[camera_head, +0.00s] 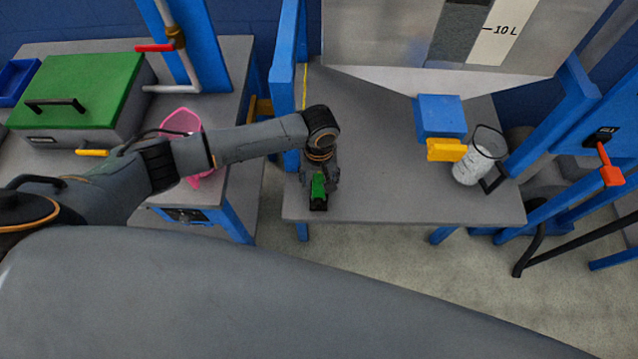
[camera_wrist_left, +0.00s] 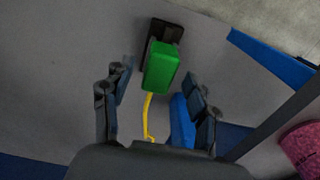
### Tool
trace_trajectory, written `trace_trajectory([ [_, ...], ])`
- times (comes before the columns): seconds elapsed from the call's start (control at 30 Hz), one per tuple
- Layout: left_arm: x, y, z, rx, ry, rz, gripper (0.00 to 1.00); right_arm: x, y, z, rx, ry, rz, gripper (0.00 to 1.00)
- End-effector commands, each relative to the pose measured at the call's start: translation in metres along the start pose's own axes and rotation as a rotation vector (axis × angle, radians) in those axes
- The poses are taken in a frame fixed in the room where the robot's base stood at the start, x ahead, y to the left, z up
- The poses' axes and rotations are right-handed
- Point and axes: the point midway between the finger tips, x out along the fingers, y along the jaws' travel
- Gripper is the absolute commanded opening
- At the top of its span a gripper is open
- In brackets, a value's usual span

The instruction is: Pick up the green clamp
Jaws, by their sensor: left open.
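The green clamp (camera_head: 318,188) stands near the front left edge of the grey table (camera_head: 400,195). It has a green body and a black part at its end. In the left wrist view the clamp (camera_wrist_left: 161,66) shows just ahead of and between the fingertips. My left gripper (camera_head: 320,178) is over the clamp, with its fingers apart and one on each side. In the left wrist view the left gripper (camera_wrist_left: 160,85) is open, and I see no finger closed on the clamp. My right gripper is in neither view.
A blue post (camera_head: 286,60) rises at the left edge.

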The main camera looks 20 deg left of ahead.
Motion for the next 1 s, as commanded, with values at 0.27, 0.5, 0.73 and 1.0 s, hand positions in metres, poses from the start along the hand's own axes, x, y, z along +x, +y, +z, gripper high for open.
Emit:
trace_trajectory([
  [0.27,0.023,0.000,0.000,0.002,0.001,0.001,0.58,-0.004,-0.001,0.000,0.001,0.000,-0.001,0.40],
  [0.5,0.023,0.000,0.000,0.001,0.001,0.001,0.44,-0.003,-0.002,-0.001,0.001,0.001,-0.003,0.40],
  [0.73,0.023,0.000,0.000,0.001,0.000,0.000,0.00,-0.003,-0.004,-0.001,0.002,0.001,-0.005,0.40],
  [1.0,0.022,0.000,0.000,0.001,0.001,0.001,0.00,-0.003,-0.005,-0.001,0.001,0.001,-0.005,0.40],
])
